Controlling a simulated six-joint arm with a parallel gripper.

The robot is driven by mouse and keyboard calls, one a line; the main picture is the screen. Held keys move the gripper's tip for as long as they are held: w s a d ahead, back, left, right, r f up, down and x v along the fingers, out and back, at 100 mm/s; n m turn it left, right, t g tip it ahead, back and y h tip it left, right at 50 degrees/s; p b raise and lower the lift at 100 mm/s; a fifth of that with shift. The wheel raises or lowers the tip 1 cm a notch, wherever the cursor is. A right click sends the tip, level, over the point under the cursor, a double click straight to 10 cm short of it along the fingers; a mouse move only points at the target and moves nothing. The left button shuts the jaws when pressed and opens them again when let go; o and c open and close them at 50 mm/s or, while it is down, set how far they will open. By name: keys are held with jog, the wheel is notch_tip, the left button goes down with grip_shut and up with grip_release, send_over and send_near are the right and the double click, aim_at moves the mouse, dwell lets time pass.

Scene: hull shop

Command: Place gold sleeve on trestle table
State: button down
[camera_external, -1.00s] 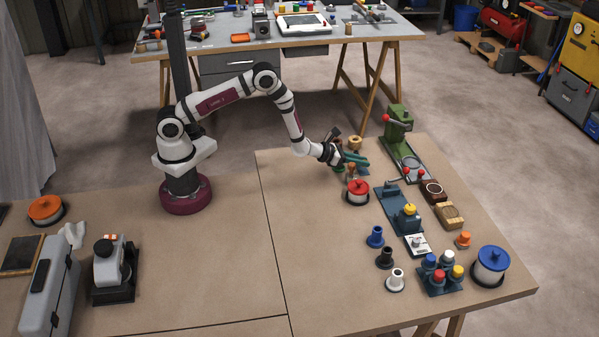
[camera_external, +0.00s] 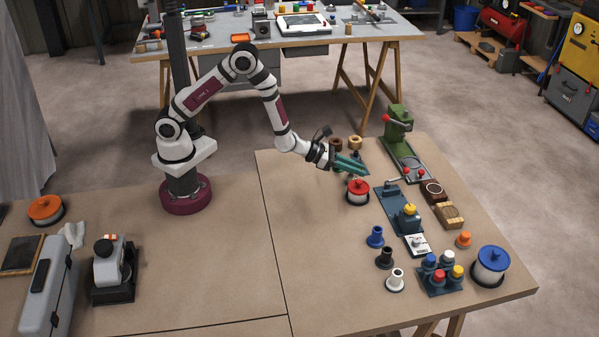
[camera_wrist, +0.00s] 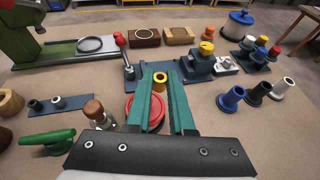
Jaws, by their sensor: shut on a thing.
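My gripper (camera_wrist: 159,84) has green fingers shut on a small gold sleeve (camera_wrist: 159,77), whose open hole faces the camera in the wrist view. In the external view my gripper (camera_external: 364,168) is above the front table, tilted, its fingertips over or near a red-topped reel (camera_external: 358,188); the sleeve is hard to make out there. The front table (camera_external: 325,250) has a brown top and a wooden trestle leg at its right end. Another table (camera_external: 200,53) on trestle legs, with a grey top, stands behind. The pictures do not settle which one is named.
Right of my gripper stand a green press (camera_external: 398,125), a blue fixture (camera_external: 388,196) and a yellow-capped block (camera_external: 408,218). Blue (camera_external: 375,236), black (camera_external: 386,258) and white (camera_external: 396,281) flanged sleeves stand nearer. The front table's middle is clear.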

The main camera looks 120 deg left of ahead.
jog(key=d+f+m+t+h, duration=0.1)
jog(key=d+m+t+h, duration=0.1)
jog(key=d+m+h, duration=0.4)
jog(key=m+g+h, duration=0.9)
jog(key=m+h, duration=0.4)
send_over(253, 234)
jog(key=f, duration=0.2)
notch_tip(253, 234, down, 8)
jog(key=shift+r, duration=0.1)
jog(key=c, duration=0.8)
grip_release()
